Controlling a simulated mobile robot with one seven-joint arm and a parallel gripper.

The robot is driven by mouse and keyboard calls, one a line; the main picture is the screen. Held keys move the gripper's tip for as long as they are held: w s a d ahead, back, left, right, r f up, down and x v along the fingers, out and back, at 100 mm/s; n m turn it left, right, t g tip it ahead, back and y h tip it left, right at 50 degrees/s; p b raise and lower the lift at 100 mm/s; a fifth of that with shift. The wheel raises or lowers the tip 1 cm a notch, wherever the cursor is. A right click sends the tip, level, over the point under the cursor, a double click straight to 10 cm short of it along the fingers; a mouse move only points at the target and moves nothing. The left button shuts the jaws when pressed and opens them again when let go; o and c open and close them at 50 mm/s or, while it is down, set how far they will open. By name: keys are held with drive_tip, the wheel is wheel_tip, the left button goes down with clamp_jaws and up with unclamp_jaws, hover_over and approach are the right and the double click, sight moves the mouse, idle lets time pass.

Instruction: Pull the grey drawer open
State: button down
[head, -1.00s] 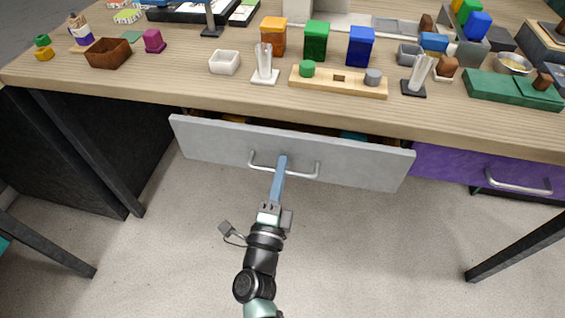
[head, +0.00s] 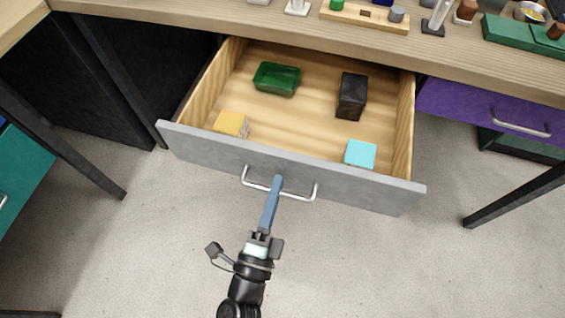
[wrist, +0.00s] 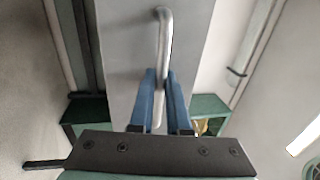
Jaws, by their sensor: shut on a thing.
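The grey drawer (head: 340,185) is pulled well out from under the wooden table, and its inside shows in the head view. Its front also fills the middle of the wrist view (wrist: 125,60). The silver bar handle (head: 300,197) is on the drawer front; it also shows in the wrist view (wrist: 165,40). My gripper (head: 277,183) is shut on the handle near its middle. In the wrist view its two blue fingers (wrist: 163,88) stand on either side of the bar.
A purple drawer (head: 480,112) is shut at the right. A table leg (head: 515,198) stands at the right. The floor before the drawer is clear.

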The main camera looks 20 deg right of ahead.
drive_tip(key=shift+r+v, duration=0.2)
drive_tip(key=shift+v, duration=0.9)
drive_tip(key=c, duration=0.9)
unclamp_jaws()
drive_tip(key=v, duration=1.3)
